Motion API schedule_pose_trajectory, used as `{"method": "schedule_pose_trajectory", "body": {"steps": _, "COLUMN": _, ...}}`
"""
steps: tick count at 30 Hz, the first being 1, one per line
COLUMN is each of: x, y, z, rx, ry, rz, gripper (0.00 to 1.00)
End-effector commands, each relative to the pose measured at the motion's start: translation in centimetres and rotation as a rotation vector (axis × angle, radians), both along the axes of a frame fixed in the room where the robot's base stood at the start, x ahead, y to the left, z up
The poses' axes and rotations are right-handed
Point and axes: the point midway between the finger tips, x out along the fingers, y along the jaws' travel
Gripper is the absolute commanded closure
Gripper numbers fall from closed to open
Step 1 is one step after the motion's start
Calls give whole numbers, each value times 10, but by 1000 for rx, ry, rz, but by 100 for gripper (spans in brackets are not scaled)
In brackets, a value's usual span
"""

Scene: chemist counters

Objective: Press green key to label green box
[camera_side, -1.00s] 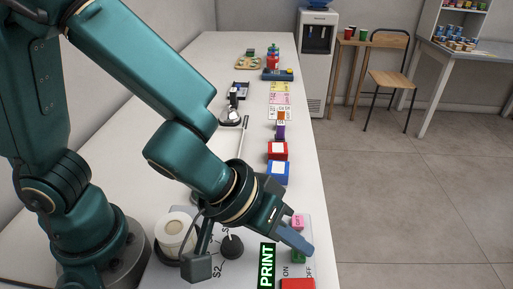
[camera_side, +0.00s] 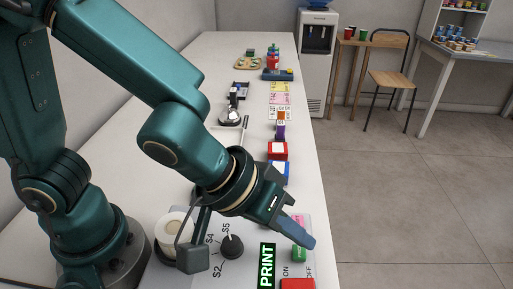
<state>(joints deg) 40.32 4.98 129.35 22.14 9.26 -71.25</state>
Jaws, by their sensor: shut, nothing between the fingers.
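The green key (camera_side: 299,254) shows near the front right of the grey labelling panel, just below my gripper's fingertips. My gripper (camera_side: 306,240) is shut and empty, with its blue-grey fingers pointing down to the right, over or just behind the green key. I cannot tell whether they touch it. I see no green box clearly; red (camera_side: 278,149) and blue (camera_side: 286,173) boxes with white labels stand farther along the counter, the blue one partly hidden by my gripper.
A black knob (camera_side: 232,246) and a green PRINT sign (camera_side: 266,266) are on the panel. A white label roll (camera_side: 172,232) stands at its left. A purple box (camera_side: 281,131) and coloured cards (camera_side: 280,94) lie farther back.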

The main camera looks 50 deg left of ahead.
Motion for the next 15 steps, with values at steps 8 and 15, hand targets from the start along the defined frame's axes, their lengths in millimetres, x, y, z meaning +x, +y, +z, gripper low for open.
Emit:
{"method": "schedule_pose_trajectory", "body": {"steps": 8, "x": 1, "y": 0, "z": 25, "rx": -6, "ry": -4, "rz": 2, "gripper": 100}}
{"method": "schedule_pose_trajectory", "body": {"steps": 15, "x": 1, "y": 0, "z": 45, "rx": -3, "ry": -3, "rz": 2, "gripper": 100}}
